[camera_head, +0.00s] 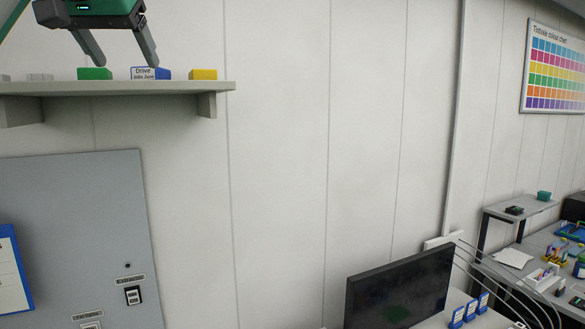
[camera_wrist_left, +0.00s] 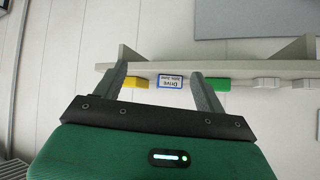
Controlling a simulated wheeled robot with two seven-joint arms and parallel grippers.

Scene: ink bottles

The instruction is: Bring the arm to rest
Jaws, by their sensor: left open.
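My left gripper (camera_head: 122,46) is open and empty at the top left of the head view, just above a wall shelf (camera_head: 130,88). In the left wrist view its two fingers (camera_wrist_left: 163,88) are spread apart with nothing held between them. A blue box with a white label reading "Drive" (camera_head: 151,73) stands on the shelf below the fingers. It also shows between the fingers in the left wrist view (camera_wrist_left: 171,82). My right gripper is not in view.
A green block (camera_head: 95,73), a yellow block (camera_head: 203,75) and pale grey blocks (camera_head: 40,77) share the shelf. A grey panel (camera_head: 80,220) is below. A dark monitor (camera_head: 400,285) and cluttered desks stand at lower right. The middle wall is bare.

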